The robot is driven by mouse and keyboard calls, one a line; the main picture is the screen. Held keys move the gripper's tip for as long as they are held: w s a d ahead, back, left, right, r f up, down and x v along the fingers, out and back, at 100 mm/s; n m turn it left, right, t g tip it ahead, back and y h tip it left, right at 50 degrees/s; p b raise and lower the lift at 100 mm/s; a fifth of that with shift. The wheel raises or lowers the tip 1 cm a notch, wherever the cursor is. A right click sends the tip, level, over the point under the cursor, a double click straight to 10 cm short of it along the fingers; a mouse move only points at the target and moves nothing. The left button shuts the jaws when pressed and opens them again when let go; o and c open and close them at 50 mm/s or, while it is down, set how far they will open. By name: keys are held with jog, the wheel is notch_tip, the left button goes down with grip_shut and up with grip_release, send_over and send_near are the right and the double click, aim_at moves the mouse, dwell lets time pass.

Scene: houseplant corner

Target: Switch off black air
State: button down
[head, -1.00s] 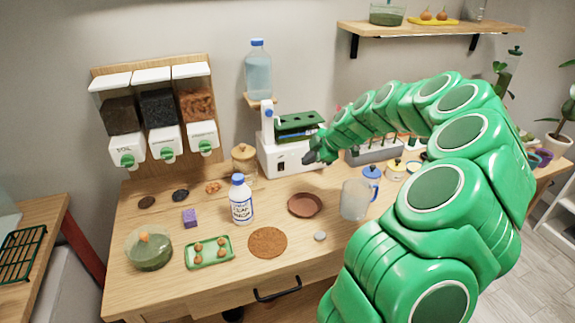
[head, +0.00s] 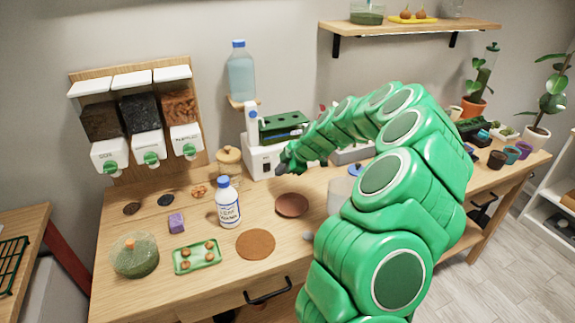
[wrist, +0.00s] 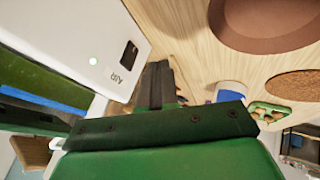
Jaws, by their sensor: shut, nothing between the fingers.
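The black AIR switch (wrist: 128,58) is a dark rocker on the front of a white machine, beside the letters "AIR" in the wrist view. A small pale light (wrist: 93,61) glows on the same face. The white machine (head: 257,160) stands at the back of the wooden table in the head view, with a green rack on top. My gripper (head: 284,165) is in front of its right part. In the wrist view its dark fingers (wrist: 156,86) are closed together, empty, a little apart from the switch. Which way the rocker is tipped is not clear.
A brown saucer (head: 291,205), a white bottle (head: 228,204) and a lidded jar (head: 229,160) stand near the machine. A clear jug (head: 339,192) is partly hidden by my arm. A blue-capped water bottle (head: 240,74) is above the machine's left side.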

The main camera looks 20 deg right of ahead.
aim_at(266, 167)
jog(key=shift+w+a+f, duration=0.25)
jog(key=shift+w+f, duration=0.2)
jog(key=shift+w, duration=0.1)
jog(key=shift+w+a+f, duration=0.25)
jog(key=shift+w+f, duration=0.2)
jog(key=shift+w, duration=0.1)
jog(key=shift+w+r, duration=0.15)
jog(key=shift+w, duration=1.3)
jog(key=shift+w, duration=0.15)
jog(key=shift+w+r, duration=0.15)
jog(key=shift+w, duration=0.05)
jog(key=shift+r, duration=0.2)
jog(key=shift+r, duration=0.55)
jog(key=shift+s, duration=0.15)
